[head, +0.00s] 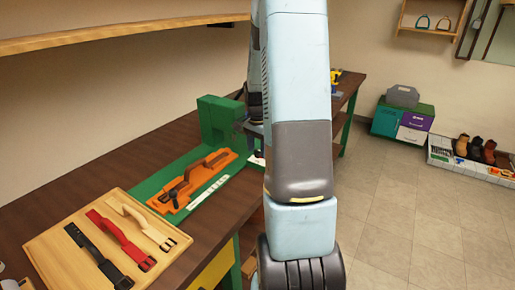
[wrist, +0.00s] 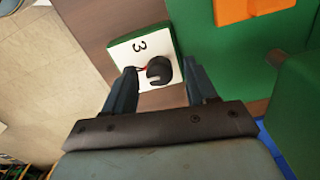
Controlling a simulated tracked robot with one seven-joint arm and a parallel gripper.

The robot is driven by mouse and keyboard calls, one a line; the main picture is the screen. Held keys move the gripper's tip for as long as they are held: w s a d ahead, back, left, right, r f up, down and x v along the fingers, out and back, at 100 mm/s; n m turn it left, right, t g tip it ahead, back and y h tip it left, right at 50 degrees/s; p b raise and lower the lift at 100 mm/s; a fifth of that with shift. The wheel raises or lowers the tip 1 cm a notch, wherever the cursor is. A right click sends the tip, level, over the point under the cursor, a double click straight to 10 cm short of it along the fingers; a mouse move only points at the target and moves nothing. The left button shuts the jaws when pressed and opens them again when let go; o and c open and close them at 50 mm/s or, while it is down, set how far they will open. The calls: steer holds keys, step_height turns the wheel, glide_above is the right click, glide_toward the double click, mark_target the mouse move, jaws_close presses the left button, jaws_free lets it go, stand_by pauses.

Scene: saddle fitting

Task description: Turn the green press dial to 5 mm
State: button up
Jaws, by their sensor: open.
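The green press (head: 215,122) stands on the workbench in the head view, partly hidden by my arm. In the wrist view its green base (wrist: 222,62) and a green block (wrist: 298,95) fill the right side. The dial shows there as a dark round knob (wrist: 158,71) on a white plate (wrist: 128,47) with a green edge. A "3" and a small red mark beside the knob are visible; other markings are hidden or unreadable. My gripper (wrist: 162,76) is open, with one finger on each side of the knob. Contact cannot be told.
An orange jig (head: 198,178) lies on the green base. A wooden board (head: 62,248) with black, red and cream straps is at the front left of the workbench (head: 75,185). A wooden shelf (head: 120,32) hangs above.

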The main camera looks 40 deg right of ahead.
steer(key=shift+c, duration=0.5)
steer(key=c, duration=1)
steer(key=shift+o, duration=0.2)
steer(key=n, duration=1.1)
steer(key=shift+n, duration=0.4)
steer(key=o, duration=1.1)
steer(key=shift+c, duration=0.2)
